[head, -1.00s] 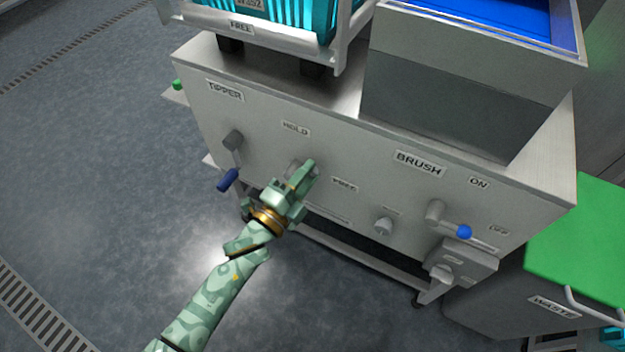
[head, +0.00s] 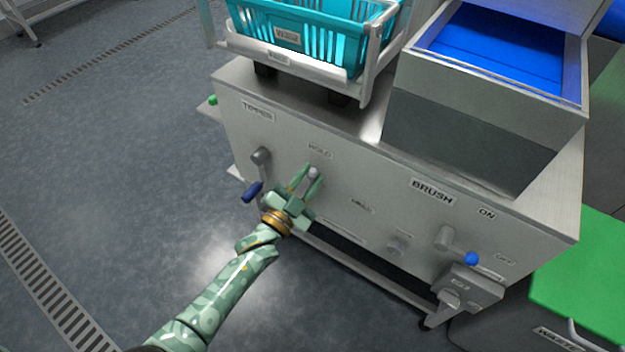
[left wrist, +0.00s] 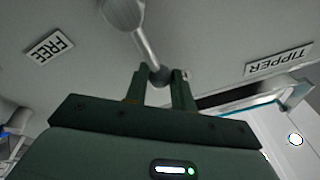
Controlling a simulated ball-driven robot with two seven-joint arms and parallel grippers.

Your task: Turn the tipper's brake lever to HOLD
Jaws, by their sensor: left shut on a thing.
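The brake lever (left wrist: 146,48) shows in the left wrist view as a grey rod running from a round hub to a dark end knob. My left gripper (left wrist: 160,82) has its two fingers either side of that knob. In the head view the left gripper (head: 308,178) is shut on the lever's grey knob (head: 313,172), just below the HOLD label (head: 319,150). The FREE label (head: 361,206) lies lower right. The gripper hides the lever's hub and most of its rod there. The TIPPER label (head: 257,110) is at the panel's upper left. The right gripper is not in view.
A blue-handled lever (head: 253,192) hangs close left of the gripper. To the right are a small knob (head: 398,245) and the blue-tipped BRUSH lever (head: 470,258). A teal crate (head: 300,38) stands above the panel. The floor at left is clear.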

